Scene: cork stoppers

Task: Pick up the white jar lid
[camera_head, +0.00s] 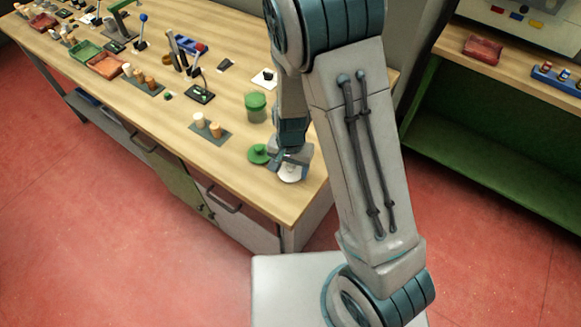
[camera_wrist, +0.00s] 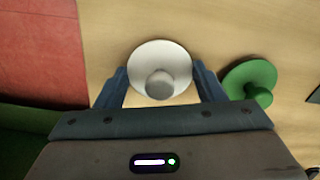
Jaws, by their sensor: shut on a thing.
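The white jar lid (camera_wrist: 152,58) is a round disc with a knob on top. In the wrist view it lies between the two blue fingers of my gripper (camera_wrist: 160,82), which is shut on it at its sides. In the head view the lid (camera_head: 291,173) shows partly below my gripper (camera_head: 290,162), near the front right corner of the wooden bench. I cannot tell whether the lid touches the bench top or is slightly above it.
A green lid (camera_wrist: 250,82) lies close to my right finger in the wrist view. A green jar (camera_head: 255,107) and a grey board with cork stoppers (camera_head: 210,130) stand farther back on the bench (camera_head: 240,183). The bench edge is close on the right.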

